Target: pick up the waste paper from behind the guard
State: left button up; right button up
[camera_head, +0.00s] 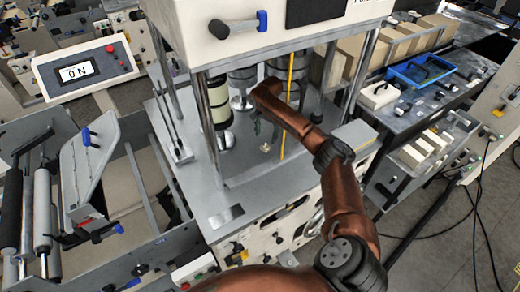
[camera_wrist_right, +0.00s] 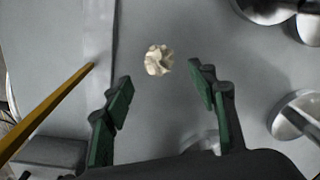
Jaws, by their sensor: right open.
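The waste paper (camera_head: 265,147) is a small crumpled pale ball on the grey metal deck (camera_head: 235,178) of the machine. In the right wrist view the paper (camera_wrist_right: 159,60) lies just beyond the fingertips, roughly centred between them and apart from both. My right gripper (camera_wrist_right: 158,88) is open and empty, with green pads on its fingers. In the head view my right arm reaches in under the machine's upper housing, with the gripper (camera_head: 262,128) partly hidden near the paper. I cannot tell which part is the guard. My left gripper is out of view.
A yellow rod (camera_head: 290,100) stands by my right forearm and also shows in the right wrist view (camera_wrist_right: 45,112). Metal cylinders (camera_head: 242,80) and a pale roll (camera_head: 219,103) stand behind the gripper. Posts (camera_head: 207,110) flank the opening. Bare deck surrounds the paper.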

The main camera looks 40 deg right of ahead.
aim_at(265, 145)
notch_tip(265, 145, down, 8)
jog(key=shift+w+r, duration=0.15)
dwell(0.3)
jog(key=shift+c, duration=0.3)
jog(key=c, duration=0.8)
